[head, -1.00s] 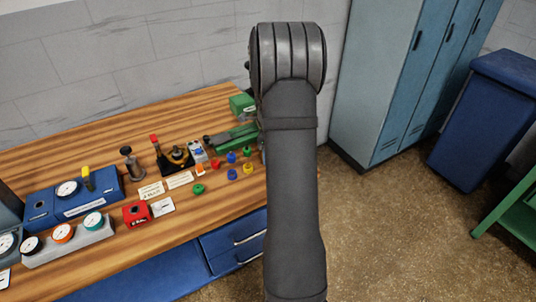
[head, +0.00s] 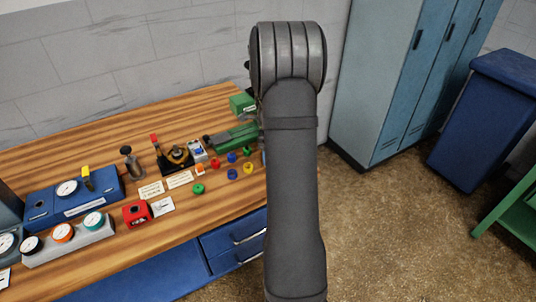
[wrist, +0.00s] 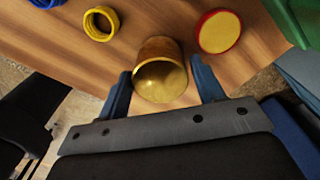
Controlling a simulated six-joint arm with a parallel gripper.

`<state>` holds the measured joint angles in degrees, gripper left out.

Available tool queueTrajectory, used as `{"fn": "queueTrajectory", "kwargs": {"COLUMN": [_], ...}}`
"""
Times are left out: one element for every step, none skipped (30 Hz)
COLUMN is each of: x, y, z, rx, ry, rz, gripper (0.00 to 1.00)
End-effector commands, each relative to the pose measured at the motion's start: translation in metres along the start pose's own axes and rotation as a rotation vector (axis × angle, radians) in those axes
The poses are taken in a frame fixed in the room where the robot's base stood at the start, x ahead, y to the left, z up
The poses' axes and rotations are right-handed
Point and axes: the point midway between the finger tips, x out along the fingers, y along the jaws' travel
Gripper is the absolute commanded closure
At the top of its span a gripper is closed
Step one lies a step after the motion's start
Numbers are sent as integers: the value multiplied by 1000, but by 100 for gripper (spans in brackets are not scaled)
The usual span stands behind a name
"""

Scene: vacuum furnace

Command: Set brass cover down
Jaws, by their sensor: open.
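The brass cover (wrist: 160,72) is a short, hollow cylinder in the wrist view, at the wooden bench near its edge. I look into its open, shiny end. My gripper (wrist: 161,68) is open, with one blue finger on each side of the cover. A gap shows on the left; on the right the finger is close, and I cannot tell whether it touches. In the head view my arm hides the gripper and the cover.
A yellow ring (wrist: 101,23) lies left of the cover and a red-rimmed yellow disc (wrist: 219,31) right of it. A green object (wrist: 299,20) is at the upper right. The bench (head: 110,245) holds gauges, labels and several coloured caps. Lockers (head: 385,80) stand to the right.

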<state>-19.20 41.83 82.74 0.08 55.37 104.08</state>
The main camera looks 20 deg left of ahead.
Motion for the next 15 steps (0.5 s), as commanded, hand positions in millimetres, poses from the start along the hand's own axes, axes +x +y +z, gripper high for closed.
{"fn": "queueTrajectory", "kwargs": {"x": [-10,-17,-26,-33,-40,-49,-55,-61,-69,-75,-80,-86,-90,-94,-98], "y": [-1,-1,-1,-1,-1,-1,-1,0,-1,0,-1,0,0,0,0], "z": [0,0,0,0,0,0,0,0,0,0,0,0,0,0,0], "rx": [0,0,0,0,0,0,0,0,0,0,0,0,0,0,0], "ry": [-1,-1,-1,-1,-1,-1,-1,-1,-1,-1,-1,-1,-1,-1,-1], "rz": [-4,-4,-5,-4,-6,-5,-5,-4,-5,-4,-4,-4,-3,-3,-2], "gripper": [39,39,39,39,39,39,39,39,39,39,39,39,39,39,39]}}
